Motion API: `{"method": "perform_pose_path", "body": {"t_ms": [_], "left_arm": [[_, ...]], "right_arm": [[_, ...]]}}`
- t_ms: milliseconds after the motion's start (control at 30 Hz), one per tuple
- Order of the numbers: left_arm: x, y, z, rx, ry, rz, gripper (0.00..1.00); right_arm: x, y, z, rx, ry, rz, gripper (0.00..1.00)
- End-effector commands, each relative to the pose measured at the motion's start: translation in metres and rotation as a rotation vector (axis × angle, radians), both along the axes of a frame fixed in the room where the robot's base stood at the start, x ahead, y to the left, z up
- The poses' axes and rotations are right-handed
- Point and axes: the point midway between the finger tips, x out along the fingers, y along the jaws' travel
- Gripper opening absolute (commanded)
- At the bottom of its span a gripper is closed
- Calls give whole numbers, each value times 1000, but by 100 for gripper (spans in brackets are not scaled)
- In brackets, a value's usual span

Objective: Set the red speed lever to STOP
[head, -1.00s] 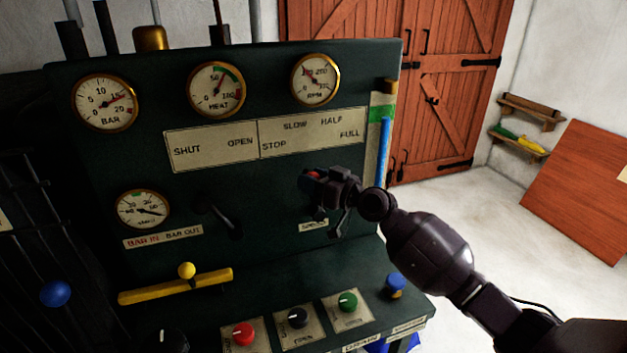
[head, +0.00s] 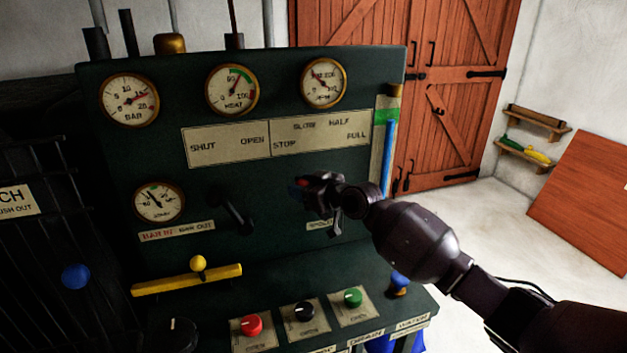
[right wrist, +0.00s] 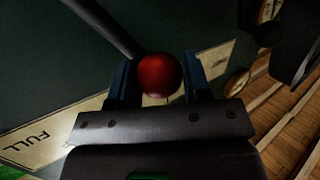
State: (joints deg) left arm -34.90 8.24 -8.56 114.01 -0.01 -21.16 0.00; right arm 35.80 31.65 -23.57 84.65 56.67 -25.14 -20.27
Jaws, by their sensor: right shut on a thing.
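The red speed lever's ball knob (right wrist: 160,74) sits between the two fingers of my right gripper (right wrist: 158,85) in the right wrist view, with its dark rod running to the upper left. In the head view the gripper (head: 312,186) is in front of the green panel, below the STOP end of the scale plate (head: 320,134). Only a bit of red shows there, and the gripper hides most of the lever. The plate reads STOP, SLOW, HALF and FULL. My left gripper is not in view.
A dark lever (head: 237,212) stands left of my gripper. Red (head: 252,325), black (head: 304,311) and green (head: 353,298) knobs sit on the ledge below. A yellow bar (head: 187,280) lies left. A blue-filled sight tube (head: 387,158) is close on the right.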

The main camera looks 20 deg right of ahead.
Motion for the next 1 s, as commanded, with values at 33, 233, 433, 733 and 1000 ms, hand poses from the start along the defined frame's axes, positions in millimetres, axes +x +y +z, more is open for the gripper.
{"method": "perform_pose_path", "body": {"t_ms": [33, 233, 433, 733, 1000], "left_arm": [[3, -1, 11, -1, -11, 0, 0], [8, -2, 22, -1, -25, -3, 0], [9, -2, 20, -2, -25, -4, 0], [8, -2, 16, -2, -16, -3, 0], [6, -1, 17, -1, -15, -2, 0]], "right_arm": [[0, 4, 2, -30, 0, 2, 2], [0, 12, -7, -103, -2, 0, 2], [-1, 13, -10, -111, -2, 0, 1], [-1, 13, -10, -110, -3, 1, 68], [-1, 12, -9, -109, -3, -1, 68]]}}
